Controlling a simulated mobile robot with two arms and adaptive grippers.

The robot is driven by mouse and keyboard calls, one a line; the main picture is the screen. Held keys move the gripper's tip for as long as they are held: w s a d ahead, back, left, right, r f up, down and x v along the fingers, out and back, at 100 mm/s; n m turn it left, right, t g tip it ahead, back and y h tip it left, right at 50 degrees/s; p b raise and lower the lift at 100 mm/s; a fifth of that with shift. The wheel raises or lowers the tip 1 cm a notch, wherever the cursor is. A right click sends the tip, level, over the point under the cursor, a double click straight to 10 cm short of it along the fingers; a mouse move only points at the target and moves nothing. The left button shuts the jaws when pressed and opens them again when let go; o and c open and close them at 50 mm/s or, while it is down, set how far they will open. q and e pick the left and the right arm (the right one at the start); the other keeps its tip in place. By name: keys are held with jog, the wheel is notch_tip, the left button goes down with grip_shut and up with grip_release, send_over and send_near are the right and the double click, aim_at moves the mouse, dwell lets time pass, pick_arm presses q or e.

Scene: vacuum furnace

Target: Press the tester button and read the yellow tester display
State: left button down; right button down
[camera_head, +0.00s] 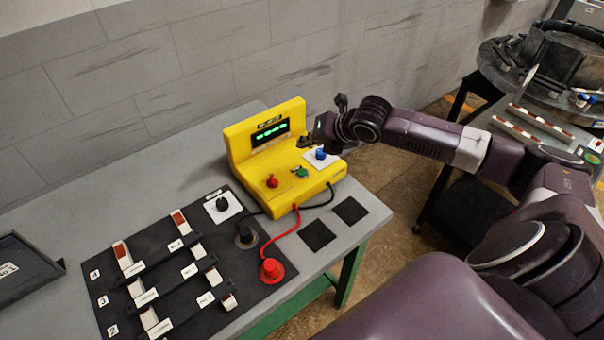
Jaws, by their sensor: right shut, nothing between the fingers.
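The yellow tester (240,155) stands on the grey table, its sloped front facing me. Its dark display (270,133) is lit with green characters, too small to read. On its lower face are a red knob (272,181), a green piece (301,172) and a blue knob or button (320,154) by a white label. My right gripper (304,142) is shut and empty, at the tester's right side just above and behind the blue piece. I cannot tell whether it touches the tester. My left gripper is not in view.
A black panel (205,277) with several labelled strips lies on the table (350,238). Red and black leads run from the tester to a red plug (271,270) and a black plug (245,236). A round dark table (500,82) with parts stands at right.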

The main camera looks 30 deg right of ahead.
jog(key=b, duration=0.6)
send_over(304, 173)
notch_tip(304, 173, down, 6)
jog(key=shift+r, duration=0.1)
jog(key=shift+f, duration=1)
jog(key=shift+f, duration=0.1)
jog(key=shift+f, duration=0.25)
jog(key=shift+f, duration=0.5)
dwell(0.8)
jog(key=shift+r+p, duration=0.85)
jog(key=shift+p, duration=0.2)
